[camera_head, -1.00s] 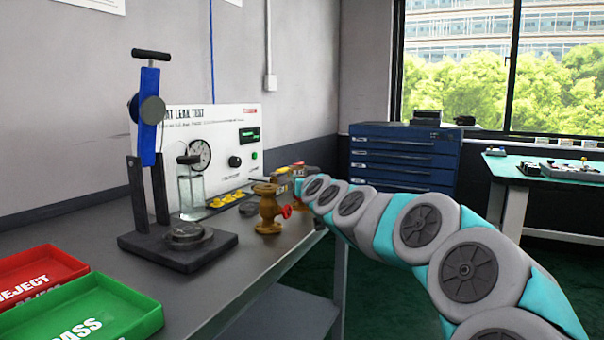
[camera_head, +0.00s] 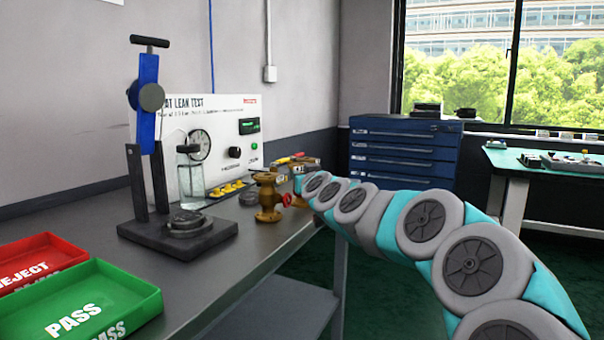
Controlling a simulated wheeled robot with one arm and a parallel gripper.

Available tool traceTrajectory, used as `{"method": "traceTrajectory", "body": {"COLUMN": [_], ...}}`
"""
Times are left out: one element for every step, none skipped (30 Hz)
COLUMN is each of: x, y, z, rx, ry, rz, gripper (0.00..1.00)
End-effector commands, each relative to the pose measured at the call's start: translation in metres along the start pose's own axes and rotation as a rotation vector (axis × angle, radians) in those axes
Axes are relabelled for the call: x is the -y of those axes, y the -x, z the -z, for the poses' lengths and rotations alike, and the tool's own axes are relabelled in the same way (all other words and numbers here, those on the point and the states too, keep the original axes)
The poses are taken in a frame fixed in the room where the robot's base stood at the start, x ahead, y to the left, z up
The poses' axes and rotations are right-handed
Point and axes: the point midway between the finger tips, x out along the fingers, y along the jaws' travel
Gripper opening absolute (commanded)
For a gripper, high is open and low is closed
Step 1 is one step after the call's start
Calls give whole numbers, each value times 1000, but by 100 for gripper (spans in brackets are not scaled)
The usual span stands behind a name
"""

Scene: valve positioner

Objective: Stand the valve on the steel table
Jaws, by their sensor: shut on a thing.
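A brass valve (camera_head: 268,196) with a red handwheel stands upright at the steel table's (camera_head: 262,248) right-hand edge, just left of my arm's end. More brass, with red and yellow parts (camera_head: 299,164), shows just behind my arm's end. My gripper (camera_head: 303,184) is small and far off at the table's edge, its fingers mostly hidden by my own wrist. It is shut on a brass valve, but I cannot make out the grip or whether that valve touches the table.
A blue clamp stand (camera_head: 178,238) with a dark base, a glass jar (camera_head: 191,180) and a leak-test panel (camera_head: 222,112) stand on the table. Green PASS (camera_head: 140,300) and red REJECT (camera_head: 45,245) trays lie front left. Grey tabletop is clear in front of the valve.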

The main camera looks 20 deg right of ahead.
Motion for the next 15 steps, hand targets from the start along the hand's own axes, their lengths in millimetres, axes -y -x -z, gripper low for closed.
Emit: {"method": "traceTrajectory", "body": {"x": [-1,-1,-1,-1,-1,-1,-1,-1,-1,-1,-1,-1,-1,-1,-1], "y": [0,0,0,0,0,0,0,0,0,0,0,0,0,0,0], "z": [1,1,0,-1,-1,-2,-2,-2,-3,-4,-4,-5,-5,-6,-6], "rx": [-4,-4,-4,-4,-4,-4,-4,-4,-4,-4,-4,-4,-4,-4,-4], "ry": [1,1,1,1,1,1,1,1,1,1,1,1,1,1,1], "rz": [-2,-2,-2,-2,-2,-2,-2,-2,-2,-2,-2,-2,-2,-2,-2], "gripper": [0,0,0,0,0,0,0,0,0,0,0,0,0,0,0]}}
